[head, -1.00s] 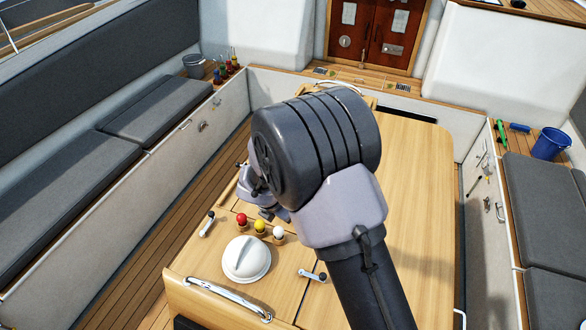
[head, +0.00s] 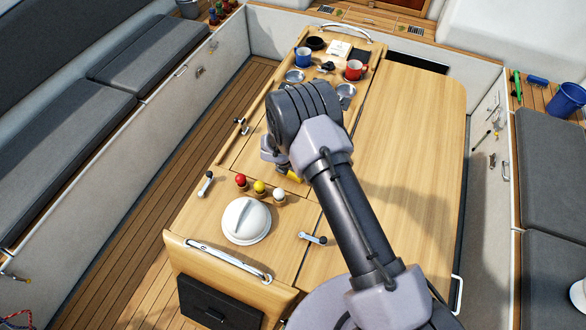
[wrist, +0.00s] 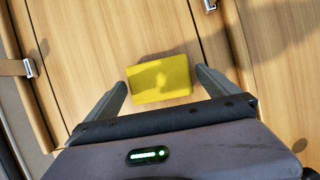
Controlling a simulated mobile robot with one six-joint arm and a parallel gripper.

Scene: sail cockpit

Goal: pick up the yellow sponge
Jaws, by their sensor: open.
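The yellow sponge (wrist: 160,79) lies on the wooden table top in the wrist view, a block with its long side across the picture. My gripper (wrist: 161,82) is open, with one finger at each side of the sponge and a narrow gap showing at both. I cannot tell how far the fingertips are above the table. In the head view a small yellow part of the sponge (head: 292,175) shows beside my gripper (head: 280,168); my arm hides the rest.
Red, yellow and white knobs (head: 259,188) and a round white lid (head: 246,221) are on the near table. A blue mug (head: 303,57), a red mug (head: 354,69) and metal dishes stand farther back. The right table half (head: 415,130) is largely clear. Grey benches line both sides.

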